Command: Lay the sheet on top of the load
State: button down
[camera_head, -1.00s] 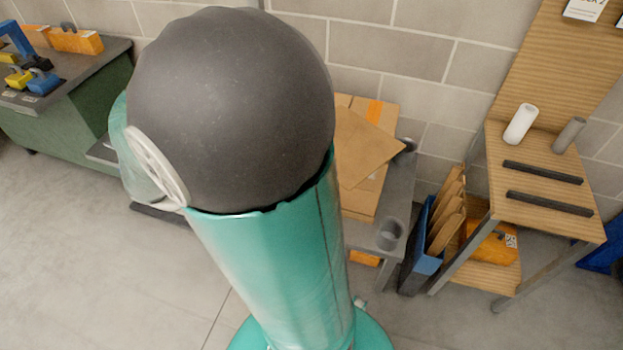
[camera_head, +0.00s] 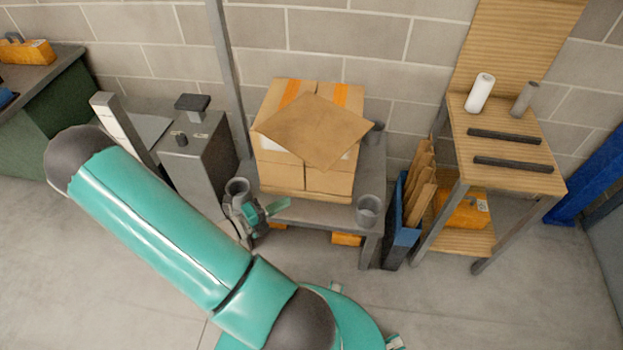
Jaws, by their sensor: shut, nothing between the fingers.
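A brown sheet (camera_head: 314,132) lies on top of the load (camera_head: 328,181), a block of cardboard boxes with orange tape. The sheet is turned askew to the boxes; its right corner reaches past their right edge, its left corner is near their left edge. Part of the box tops shows around it. The load stands on a grey stand (camera_head: 318,214). My gripper (camera_head: 279,207), grey with teal fingers, is in front of the load's lower left, apart from the sheet. It looks shut and empty. My teal arm hides part of the wrist.
Grey cups (camera_head: 367,211) sit at the stand's corners. A blue bin (camera_head: 402,235) with brown sheets stands right of it, beside a wooden shelf unit (camera_head: 508,150) with a white roll (camera_head: 479,93). A grey cabinet (camera_head: 200,160) and post stand left. The front floor is open.

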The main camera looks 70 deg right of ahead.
aim_at(319, 149)
jog(key=x, duration=0.4)
jog(key=w+d+x, duration=0.1)
jog(key=x, duration=0.3)
jog(key=w+d+x, duration=0.1)
jog(key=x, duration=0.4)
jog(key=shift+w, duration=0.3)
jog(key=d, duration=0.3)
jog(key=w+d, duration=0.1)
jog(key=d, duration=0.3)
jog(key=w+d, duration=0.1)
jog(key=d, duration=0.3)
jog(key=shift+d, duration=0.2)
